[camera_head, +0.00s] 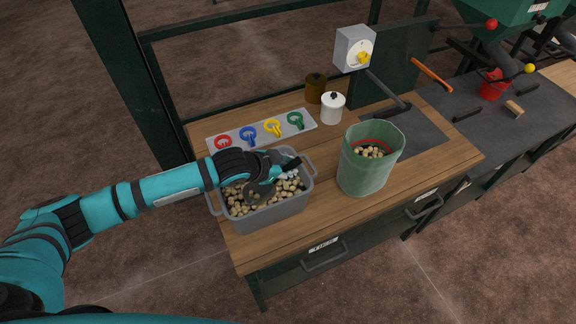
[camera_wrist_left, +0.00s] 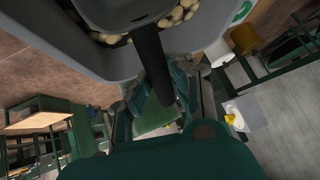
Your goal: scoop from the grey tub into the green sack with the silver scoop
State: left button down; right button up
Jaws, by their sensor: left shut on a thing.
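The grey tub (camera_head: 265,217) stands on the wooden bench, holding many tan lumps (camera_head: 238,207). My left gripper (camera_head: 276,172) is over the tub and shut on the scoop's dark handle (camera_wrist_left: 152,62). The grey scoop (camera_head: 257,191) is low in the tub among the lumps, partly hidden by my gripper. In the left wrist view the scoop's head is at the top, with lumps beyond it. The green sack (camera_head: 364,174) stands open and upright to the right of the tub, with some lumps and a red line inside. My right gripper is not in view.
Behind the tub lies a panel (camera_head: 262,131) with red, blue, yellow and green rings. A white jar (camera_head: 332,108), a brown jar (camera_head: 315,88) and a switch box (camera_head: 354,48) with a yellow knob stand behind the sack. A dark bench with a red container (camera_head: 494,86) is at right.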

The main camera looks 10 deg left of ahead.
pick_arm(q)
jog(key=shift+s+a+f+b, duration=0.15)
jog(key=shift+a+f+b, duration=0.1)
jog(key=shift+f+b, duration=0.7)
jog(key=shift+s+a+f+b, duration=0.1)
jog(key=shift+a+f+b, duration=0.1)
jog(key=shift+f+b, duration=0.7)
jog(key=shift+s+a+p, duration=0.1)
jog(key=shift+p, duration=0.25)
jog(key=shift+s+a+f, duration=0.15)
jog(key=shift+s+a, duration=0.1)
jog(key=shift+a, duration=0.15)
jog(key=shift+d, duration=0.15)
